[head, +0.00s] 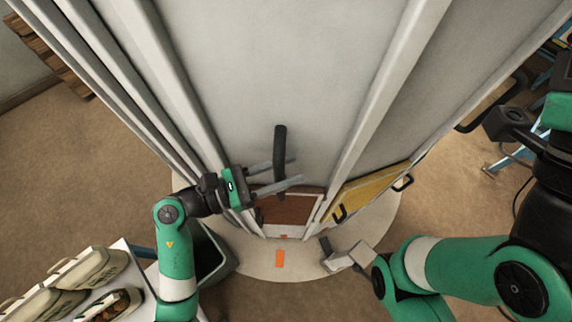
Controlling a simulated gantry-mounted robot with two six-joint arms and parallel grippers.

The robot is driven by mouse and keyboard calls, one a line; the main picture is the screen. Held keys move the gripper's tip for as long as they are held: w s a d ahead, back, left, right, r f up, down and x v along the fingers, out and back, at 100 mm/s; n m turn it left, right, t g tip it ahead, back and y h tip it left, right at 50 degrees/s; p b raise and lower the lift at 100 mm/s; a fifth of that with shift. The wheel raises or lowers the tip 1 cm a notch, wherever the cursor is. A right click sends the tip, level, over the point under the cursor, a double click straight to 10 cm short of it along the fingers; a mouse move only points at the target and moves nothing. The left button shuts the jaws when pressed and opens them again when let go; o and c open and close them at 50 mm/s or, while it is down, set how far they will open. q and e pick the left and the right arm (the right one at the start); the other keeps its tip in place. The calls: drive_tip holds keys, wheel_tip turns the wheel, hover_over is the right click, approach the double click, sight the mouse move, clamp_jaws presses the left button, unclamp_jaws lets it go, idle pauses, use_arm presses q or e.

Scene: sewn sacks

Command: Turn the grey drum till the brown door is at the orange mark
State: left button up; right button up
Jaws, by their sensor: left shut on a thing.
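The tall grey drum (300,75) fills the middle of the head view. The brown door (292,213), in a pale frame, is low on its near face. The orange mark (280,258) is on the pale round base just below the door; the door's middle looks slightly right of it. A small orange tab (284,237) shows at the frame's lower edge. My left gripper (277,172) is shut on a dark upright handle (280,145) on the drum's face above the door. My right arm is at the lower right; I cannot make out its gripper.
A yellow door (370,190) with dark handles is on the drum's right side. A grey block with a dark lever (345,258) is by the base's right edge. Filled sacks (90,268) lie on a white surface at lower left.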

use_arm(q)
drive_tip(key=o, duration=0.3)
drive_tip(key=shift+w+a+r, duration=0.1)
drive_tip(key=shift+w+a, duration=0.15)
drive_tip(key=shift+a, duration=0.25)
use_arm(e)
drive_tip(key=shift+w+a, duration=0.15)
drive_tip(key=shift+a, duration=0.15)
use_arm(q)
drive_tip(key=shift+o, duration=0.2)
drive_tip(key=b+v, duration=0.2)
drive_tip(key=v, duration=0.9)
drive_tip(key=shift+s+a+b, duration=0.25)
drive_tip(key=shift+b, duration=0.1)
use_arm(e)
wheel_tip(320, 180, down, 3)
drive_tip(key=shift+r, duration=0.1)
